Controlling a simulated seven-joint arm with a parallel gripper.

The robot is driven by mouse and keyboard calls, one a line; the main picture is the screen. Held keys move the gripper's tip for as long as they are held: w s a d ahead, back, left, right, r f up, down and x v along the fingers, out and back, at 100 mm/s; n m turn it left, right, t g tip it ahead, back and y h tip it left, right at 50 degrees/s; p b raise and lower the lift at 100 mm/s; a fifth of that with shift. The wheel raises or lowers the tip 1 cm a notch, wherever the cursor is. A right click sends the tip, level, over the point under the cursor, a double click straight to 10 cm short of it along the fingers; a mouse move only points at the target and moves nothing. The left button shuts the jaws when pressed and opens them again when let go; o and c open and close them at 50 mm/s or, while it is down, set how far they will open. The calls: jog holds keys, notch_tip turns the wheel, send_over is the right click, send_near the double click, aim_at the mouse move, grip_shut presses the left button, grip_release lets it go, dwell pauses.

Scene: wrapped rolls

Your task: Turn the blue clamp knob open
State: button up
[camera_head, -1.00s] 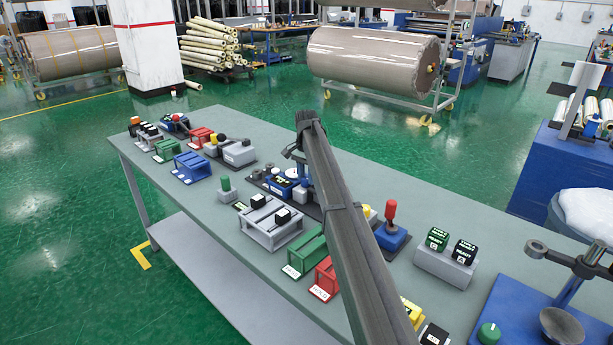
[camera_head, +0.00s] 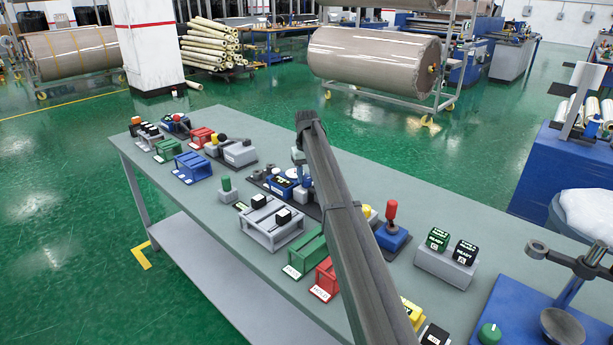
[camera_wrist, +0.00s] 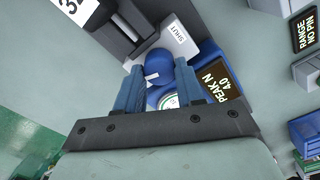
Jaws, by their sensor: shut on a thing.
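The blue clamp knob (camera_wrist: 160,66) is round with a small white mark on its face. In the wrist view my gripper (camera_wrist: 159,72) has its two blue fingers shut on it, one at each side. A white label reading SHUT (camera_wrist: 180,40) lies beside the knob. A round white dial (camera_wrist: 168,100) with a green mark shows between the fingers, partly hidden. A dark display reading PEAK N 40 (camera_wrist: 220,85) sits on the blue body to the right. In the head view my arm hides the knob and most of the gripper.
The grey table (camera_head: 240,150) holds several small fixtures. A grey frame (camera_head: 270,228) and green and red stands are in front of the blue unit (camera_head: 280,185). A blue block with a red handle (camera_head: 391,215) stands to the right of my arm.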

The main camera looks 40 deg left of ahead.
aim_at(307, 178)
jog(key=shift+n, duration=2)
jog(key=o, duration=1)
jog(key=shift+o, duration=0.2)
notch_tip(307, 178, up, 14)
jog(key=shift+f, duration=0.1)
